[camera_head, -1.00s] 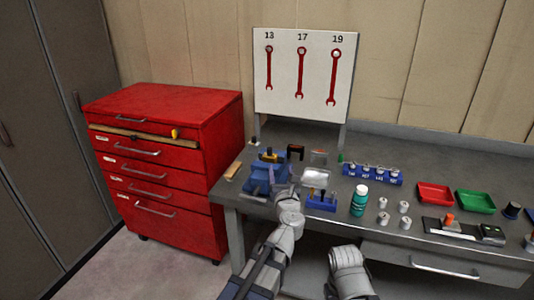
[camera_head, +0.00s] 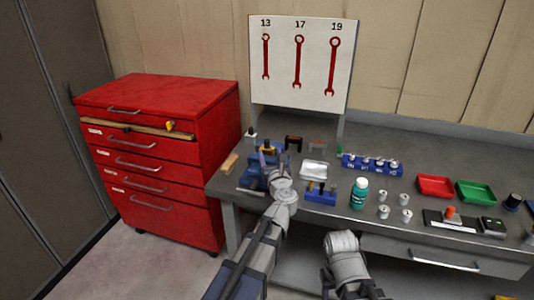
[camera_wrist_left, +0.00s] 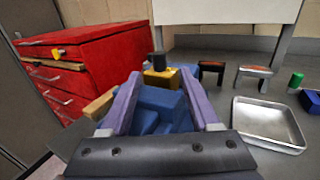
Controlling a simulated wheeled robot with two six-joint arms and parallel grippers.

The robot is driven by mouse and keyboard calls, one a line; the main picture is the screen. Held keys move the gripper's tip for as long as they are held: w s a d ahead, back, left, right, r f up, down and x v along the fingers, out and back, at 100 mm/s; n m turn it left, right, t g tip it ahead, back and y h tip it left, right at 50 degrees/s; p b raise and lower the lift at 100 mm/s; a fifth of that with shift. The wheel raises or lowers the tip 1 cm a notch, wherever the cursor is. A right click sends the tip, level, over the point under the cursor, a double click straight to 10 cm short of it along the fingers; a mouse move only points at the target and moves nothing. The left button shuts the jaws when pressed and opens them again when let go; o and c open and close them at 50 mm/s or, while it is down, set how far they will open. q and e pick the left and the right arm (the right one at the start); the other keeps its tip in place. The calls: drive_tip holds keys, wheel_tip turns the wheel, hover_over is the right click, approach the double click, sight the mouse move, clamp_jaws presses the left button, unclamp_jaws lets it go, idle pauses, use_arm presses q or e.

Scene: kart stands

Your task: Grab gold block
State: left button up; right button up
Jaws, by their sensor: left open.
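The gold block (camera_wrist_left: 162,79) sits at the top of a blue vise (camera_wrist_left: 155,112), with a dark cylinder (camera_wrist_left: 158,62) standing on or right behind it. In the head view the gold block (camera_head: 268,150) is small and partly hidden by my left gripper (camera_head: 270,160). In the left wrist view my left gripper (camera_wrist_left: 160,85) is open, its two purple fingers apart with the vise and gold block beyond and between them. I cannot tell if the fingers touch anything. My right arm shows at the bottom of the head view, but its gripper is not visible.
A metal tray (camera_wrist_left: 268,122) lies right of the vise. A wooden piece (camera_head: 229,162) lies at the bench's left edge. A green bottle (camera_head: 359,193), a blue rack (camera_head: 370,165) and red and green bins stand farther right. A red drawer cabinet (camera_head: 160,160) is left of the bench.

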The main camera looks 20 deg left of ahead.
sight(268, 147)
use_arm(q)
drive_tip(key=x, duration=0.4)
drive_tip(key=shift+w+a+f, duration=0.1)
drive_tip(key=shift+w+a, duration=0.05)
drive_tip(key=shift+w, duration=0.15)
drive_tip(key=shift+s, duration=0.1)
clamp_jaws()
idle(1.0)
